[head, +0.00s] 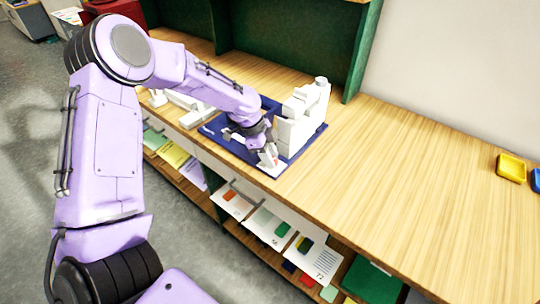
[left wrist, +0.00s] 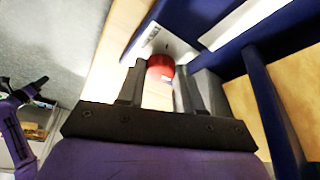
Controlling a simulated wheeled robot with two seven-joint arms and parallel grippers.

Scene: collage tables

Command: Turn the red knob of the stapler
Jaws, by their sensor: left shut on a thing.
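The stapler is a large white machine (head: 302,112) on a dark blue base (head: 212,128), standing on the wooden counter. Its red knob (left wrist: 161,67) shows in the left wrist view, between my finger pads and in front of a pale plate with small dark print. My left gripper (head: 268,160) reaches down to the front edge of the blue base in the head view. In the left wrist view my left gripper (left wrist: 160,88) is shut on the red knob, one finger on each side. In the head view the gripper mostly hides the knob. My right gripper is not seen.
The wooden counter (head: 400,165) is clear to the right of the stapler. A yellow tray (head: 511,167) and a blue one (head: 536,180) lie at the far right. A green cabinet (head: 290,40) stands behind. Shelves below the counter hold cards and papers.

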